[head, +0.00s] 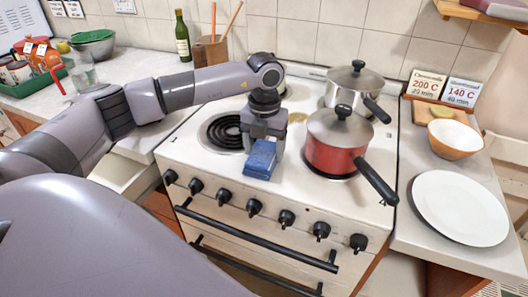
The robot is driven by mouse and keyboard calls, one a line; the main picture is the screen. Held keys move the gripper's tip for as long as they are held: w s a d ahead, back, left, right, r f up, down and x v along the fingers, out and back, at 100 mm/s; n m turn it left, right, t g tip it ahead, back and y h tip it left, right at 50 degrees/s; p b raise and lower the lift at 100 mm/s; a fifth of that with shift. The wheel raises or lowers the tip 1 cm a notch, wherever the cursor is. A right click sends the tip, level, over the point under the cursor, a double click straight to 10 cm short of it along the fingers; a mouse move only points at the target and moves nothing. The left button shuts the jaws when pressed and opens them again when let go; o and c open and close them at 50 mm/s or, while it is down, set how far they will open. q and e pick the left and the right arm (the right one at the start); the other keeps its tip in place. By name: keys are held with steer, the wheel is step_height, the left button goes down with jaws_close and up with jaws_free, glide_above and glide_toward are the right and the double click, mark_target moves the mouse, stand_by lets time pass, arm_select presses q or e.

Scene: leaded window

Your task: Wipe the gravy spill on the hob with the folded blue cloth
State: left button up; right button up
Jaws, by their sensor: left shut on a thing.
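My left gripper (265,132) reaches down over the white hob (225,108) and is shut on the folded blue cloth (260,160). The cloth is at the front middle of the hob, between the front left coil ring and the red saucepan. I cannot tell whether it touches the surface. A small yellow-brown patch (297,117), which looks like the gravy spill, shows just behind and right of the gripper. Part of it may be hidden by the gripper. My right gripper is not in view.
A red saucepan (335,157) stands close right of the cloth, its handle pointing front right. A steel pan (352,90) stands behind it. The black coil ring (226,131) at left is bare. A white plate (460,208) and a bowl (455,139) are on the right counter.

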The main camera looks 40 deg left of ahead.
arm_select(q)
steer(key=shift+w+a, duration=0.25)
steer(key=shift+w, duration=0.85)
steer(key=shift+w+a+f+b, duration=0.15)
steer(key=shift+w+b, duration=0.1)
steer(key=shift+w, duration=0.35)
steer(key=shift+w+a+r+b, duration=0.1)
steer(key=shift+w+b, duration=0.15)
steer(key=shift+w, duration=0.3)
steer(key=shift+w+a+f+b, duration=0.15)
steer(key=shift+w+b, duration=0.1)
steer(key=shift+w, duration=0.35)
steer(key=shift+r+p, duration=0.3)
steer(key=shift+p, duration=0.05)
steer(key=shift+s+d+p, duration=0.15)
steer(key=shift+s+p, duration=0.35)
steer(key=shift+s, duration=0.25)
steer(key=shift+s+d+p, duration=0.15)
steer(key=shift+s+p, duration=0.35)
steer(key=shift+s, duration=0.25)
steer(key=shift+s+d+p, duration=0.25)
steer(key=shift+s+p, duration=0.25)
steer(key=shift+s, duration=0.5)
steer(key=shift+s+d+f, duration=0.1)
steer(key=shift+s+d, duration=0.05)
steer(key=shift+s, duration=0.45)
steer(key=shift+s+d+f, duration=0.1)
steer(key=shift+s+d, duration=0.05)
steer(key=shift+s, duration=0.4)
steer(key=shift+r, duration=3.05)
